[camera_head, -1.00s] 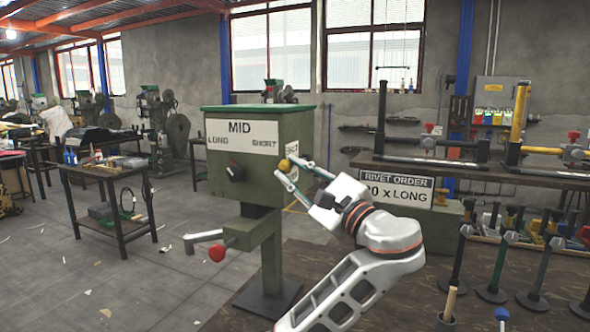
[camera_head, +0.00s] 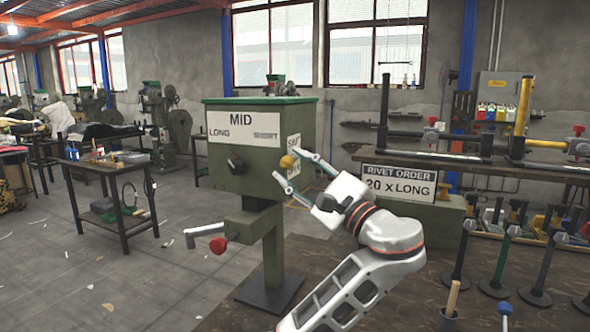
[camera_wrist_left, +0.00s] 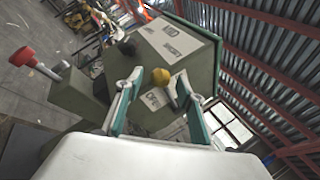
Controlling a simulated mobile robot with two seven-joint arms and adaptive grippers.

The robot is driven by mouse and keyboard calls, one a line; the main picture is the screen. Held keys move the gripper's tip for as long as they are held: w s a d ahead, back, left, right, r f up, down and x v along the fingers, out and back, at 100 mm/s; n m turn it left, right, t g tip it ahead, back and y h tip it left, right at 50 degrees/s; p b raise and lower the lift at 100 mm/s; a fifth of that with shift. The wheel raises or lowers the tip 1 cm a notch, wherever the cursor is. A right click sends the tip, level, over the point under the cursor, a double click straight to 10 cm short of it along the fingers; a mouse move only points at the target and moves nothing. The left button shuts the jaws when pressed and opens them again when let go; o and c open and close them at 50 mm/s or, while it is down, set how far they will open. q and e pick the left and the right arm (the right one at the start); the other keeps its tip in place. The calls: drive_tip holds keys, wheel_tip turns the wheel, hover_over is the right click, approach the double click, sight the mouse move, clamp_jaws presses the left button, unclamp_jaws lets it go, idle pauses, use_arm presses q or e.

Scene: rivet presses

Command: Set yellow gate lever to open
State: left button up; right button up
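The yellow gate lever shows as a yellow ball knob (camera_head: 287,162) on the right side of a green press box (camera_head: 232,176) labelled MID, LONG and SHORT. The knob also shows in the left wrist view (camera_wrist_left: 161,75). My left gripper (camera_head: 290,164) is at that side, with its two green-padded fingers spread apart. In the left wrist view the knob appears in the gap between the fingertips (camera_wrist_left: 160,91), with space on both sides. Lettering on the side plate is partly hidden by the knob and fingers. My right gripper is out of view.
A black dial (camera_head: 235,164) is on the press front, and a red-knobbed crank (camera_head: 219,245) sticks out below. A rivet order sign (camera_head: 399,184) reads 20 x LONG. Stamp-like tools stand on the brown table (camera_head: 350,268) at right.

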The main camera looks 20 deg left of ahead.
use_arm(q)
wheel_tip(320, 180, up, 10)
idle(0.6)
